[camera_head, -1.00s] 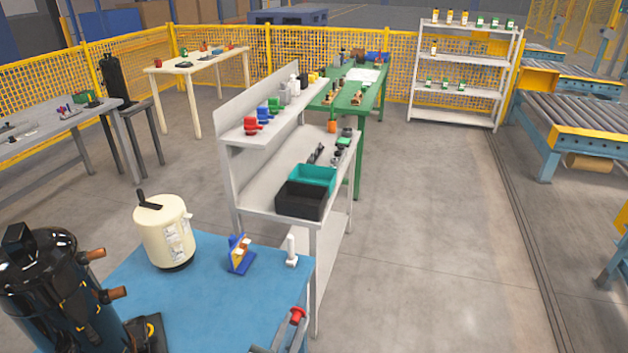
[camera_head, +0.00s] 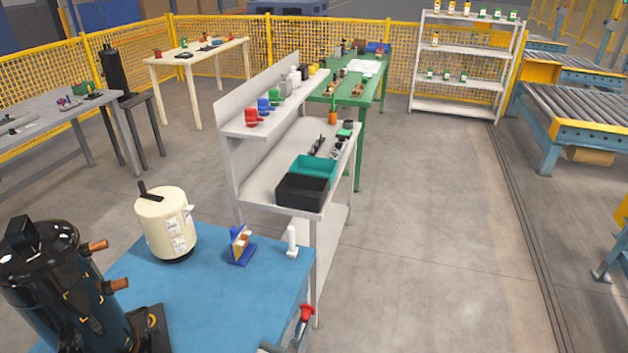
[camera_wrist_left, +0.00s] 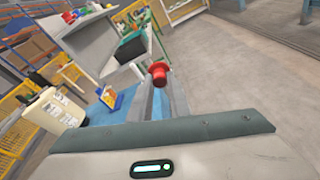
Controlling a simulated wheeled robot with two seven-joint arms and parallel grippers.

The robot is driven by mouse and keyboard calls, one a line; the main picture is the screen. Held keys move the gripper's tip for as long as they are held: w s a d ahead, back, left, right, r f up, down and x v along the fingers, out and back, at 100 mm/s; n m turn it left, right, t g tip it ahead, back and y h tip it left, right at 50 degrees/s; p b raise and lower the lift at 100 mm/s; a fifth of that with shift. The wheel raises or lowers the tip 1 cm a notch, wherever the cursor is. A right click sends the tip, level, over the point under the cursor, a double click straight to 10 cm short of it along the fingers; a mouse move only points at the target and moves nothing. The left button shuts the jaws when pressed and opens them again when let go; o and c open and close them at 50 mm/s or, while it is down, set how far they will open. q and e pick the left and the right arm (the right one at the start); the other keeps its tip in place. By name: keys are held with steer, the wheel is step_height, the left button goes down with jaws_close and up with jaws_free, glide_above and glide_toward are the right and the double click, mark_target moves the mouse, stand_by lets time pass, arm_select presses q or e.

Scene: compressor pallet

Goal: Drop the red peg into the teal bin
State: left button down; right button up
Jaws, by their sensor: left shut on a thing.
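The red peg (camera_head: 306,313) is at the bottom of the head view, held in my left gripper (camera_head: 302,325). In the left wrist view the red peg (camera_wrist_left: 158,73) sits at the tips of the fingers, which are shut on it. The teal bin (camera_head: 314,169) stands on the grey shelf bench, behind the black bin, well beyond the gripper. In the left wrist view the black bin (camera_wrist_left: 131,47) shows beyond the peg. My right gripper is not in view.
A blue table (camera_head: 215,300) holds a cream tank (camera_head: 165,225), a blue fixture (camera_head: 240,245), a white upright part (camera_head: 292,241) and a dark compressor (camera_head: 60,285). The black bin (camera_head: 302,192) sits at the bench's near end. Open floor lies to the right.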

arm_select(q)
steer(key=a+r+n+y+b, duration=0.1)
steer(key=a+r+y+b, duration=0.1)
steer(key=a+r, duration=0.3)
steer(key=a+r+n+y+b, duration=0.1)
steer(key=a+r, duration=0.4)
steer(key=a, duration=0.7)
steer(key=n+b, duration=0.1)
steer(key=b, duration=0.1)
steer(key=shift+w+a+r+y+b, duration=0.25)
steer(key=shift+w+y+b, duration=0.05)
steer(key=shift+w+y, duration=0.1)
